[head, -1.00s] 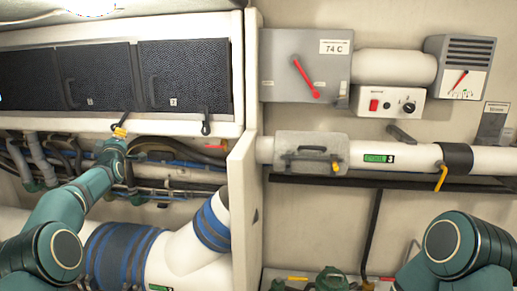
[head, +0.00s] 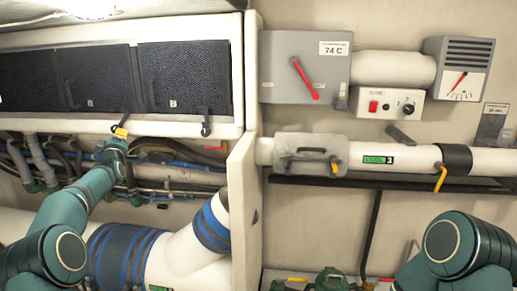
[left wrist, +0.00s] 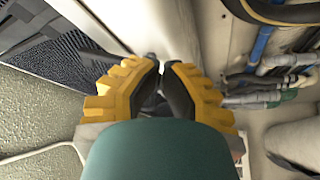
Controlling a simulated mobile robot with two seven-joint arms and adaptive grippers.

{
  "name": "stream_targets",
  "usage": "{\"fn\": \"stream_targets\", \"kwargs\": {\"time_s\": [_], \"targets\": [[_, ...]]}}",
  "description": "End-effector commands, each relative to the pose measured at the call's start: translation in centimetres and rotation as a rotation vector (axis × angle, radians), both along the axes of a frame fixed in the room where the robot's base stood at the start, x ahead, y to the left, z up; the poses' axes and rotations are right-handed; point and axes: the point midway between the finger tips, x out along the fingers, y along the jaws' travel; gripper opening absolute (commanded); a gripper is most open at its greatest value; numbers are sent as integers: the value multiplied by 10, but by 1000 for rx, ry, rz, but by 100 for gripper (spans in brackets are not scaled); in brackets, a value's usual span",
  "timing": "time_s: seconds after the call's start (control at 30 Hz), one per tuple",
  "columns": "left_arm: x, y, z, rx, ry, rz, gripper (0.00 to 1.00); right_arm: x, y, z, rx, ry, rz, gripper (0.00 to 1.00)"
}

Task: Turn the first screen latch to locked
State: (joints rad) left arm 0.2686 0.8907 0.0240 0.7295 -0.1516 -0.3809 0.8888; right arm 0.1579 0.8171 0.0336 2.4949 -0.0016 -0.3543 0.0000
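Dark mesh screens sit in a white cabinet at upper left in the head view. A small black latch (head: 124,118) is on the cabinet's lower lip below the middle screen (head: 98,78), tilted. My left gripper (head: 119,132), with yellow fingers, is right at this latch from below. In the left wrist view its fingertips (left wrist: 162,66) are close together near the white lip, with dark parts between them. I cannot tell whether they grip the latch, which they partly hide. A second black latch (head: 206,124) hangs below the right screen (head: 186,77). My right gripper is out of view.
Hoses and pipes (head: 170,165) run below the cabinet, close around my left arm. A white partition (head: 243,190) stands to the right. Beyond it are a grey box with a red lever (head: 305,78), a white switch panel (head: 390,104) and a white pipe (head: 415,158).

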Motion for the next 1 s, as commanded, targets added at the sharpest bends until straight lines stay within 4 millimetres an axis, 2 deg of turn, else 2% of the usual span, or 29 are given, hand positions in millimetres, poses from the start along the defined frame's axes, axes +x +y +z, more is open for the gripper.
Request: {"fn": "stream_targets", "kwargs": {"time_s": [0.37,1.0], "targets": [[-1,3,5,2,-6,5,0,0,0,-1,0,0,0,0],[-2,-6,17,2,-5,3,0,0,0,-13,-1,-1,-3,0]]}}
